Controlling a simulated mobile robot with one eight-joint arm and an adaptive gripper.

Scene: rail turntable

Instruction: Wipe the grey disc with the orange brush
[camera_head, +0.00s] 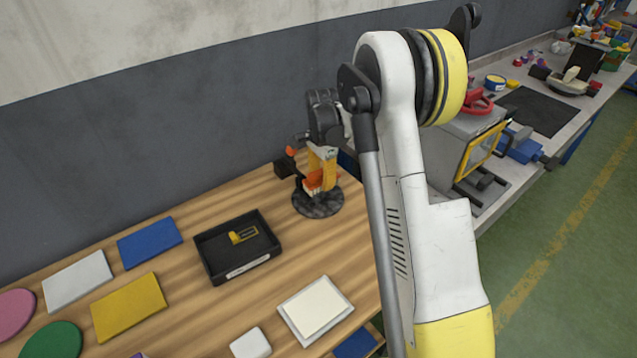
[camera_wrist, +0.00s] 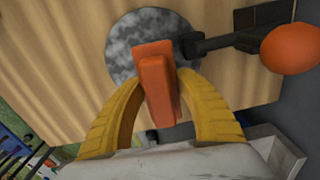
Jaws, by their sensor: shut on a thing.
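The grey disc (camera_head: 318,206) is a mottled round plate on the wooden table, near the wall and left of my arm. It also shows in the wrist view (camera_wrist: 125,58), partly covered by the brush. My gripper (camera_head: 321,163) has yellow fingers and is over the disc. In the wrist view my gripper (camera_wrist: 163,95) is shut on the orange brush (camera_wrist: 156,80). The brush (camera_head: 316,180) points down at the disc; its lower end is at or just above the surface, and I cannot tell whether it touches.
A dark arm with an orange knob (camera_wrist: 291,48) stands beside the disc. A black tray (camera_head: 213,262) with a yellow piece lies to the left. Coloured plates, a white block (camera_head: 250,343) and a cream pad (camera_head: 317,308) lie nearer. A second bench (camera_head: 560,118) stands right.

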